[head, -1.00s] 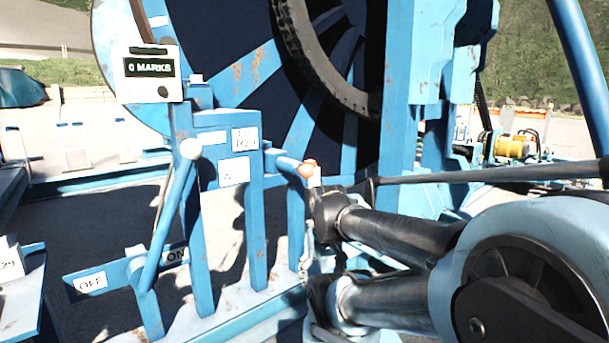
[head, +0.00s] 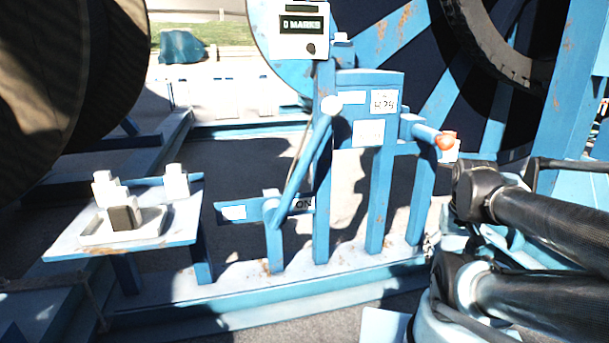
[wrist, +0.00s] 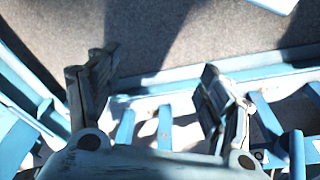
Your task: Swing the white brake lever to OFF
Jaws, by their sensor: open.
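The brake lever (head: 306,152) is a blue bar with a white knob (head: 331,105) at its top, tilted up and to the right in the head view. It rises from a low blue bracket with a label (head: 234,213) at its left, too blurred to read, and an ON label (head: 304,203) at its right. The lever leans toward the ON side. My gripper (wrist: 158,85) is in the wrist view, its two fingers wide apart with nothing between them, above the ground and blue frame. My gripper's fingers are not visible in the head view.
A counter box (head: 300,32) reading 0 MARKS stands above the lever. A small blue table (head: 75,243) with white blocks and a dark block is at left. A large reel (head: 425,45) stands behind.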

